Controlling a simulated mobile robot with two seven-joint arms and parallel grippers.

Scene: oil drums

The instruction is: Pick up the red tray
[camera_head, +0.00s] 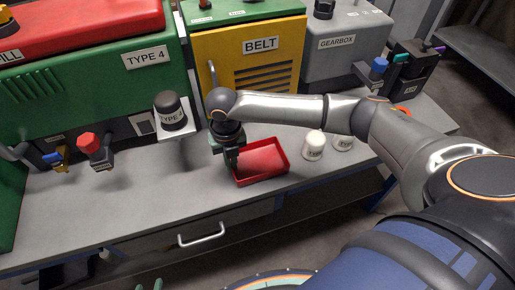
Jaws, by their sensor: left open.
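The red tray (266,174) is a shallow open box on the grey workbench, near its front edge. It looks empty. My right arm reaches in from the right, and my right gripper (231,158) points down at the tray's left rim. Its dark fingers overlap the rim in the picture; I cannot tell whether they hold it. My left gripper (149,285) shows only as two greenish fingertips at the bottom edge, apart and empty, well below the bench front.
White cylinders (314,146) stand right of the tray on the workbench (130,205). Behind are a green TYPE 4 machine (110,85), a yellow BELT machine (230,72) and a grey GEARBOX unit (345,60). A drawer handle (201,235) sticks out in front.

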